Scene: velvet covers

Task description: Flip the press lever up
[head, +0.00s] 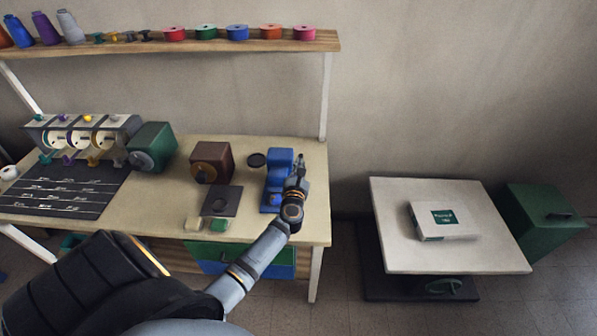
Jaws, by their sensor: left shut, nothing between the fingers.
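The blue press (279,165) stands on the right part of the workbench (316,212). My left arm reaches across the bench front, and my left gripper (301,159) is at the right side of the press, shut and empty. The gripper and wrist cover part of the press. I cannot make out the press lever apart from the gripper, nor tell whether they touch. My right gripper is not in view.
Left of the press are a dark plate (221,203), a brown machine (209,160) and a green machine (152,146). A shelf (190,46) with spools runs above. A low white table (395,257) with a white box (424,233) stands to the right.

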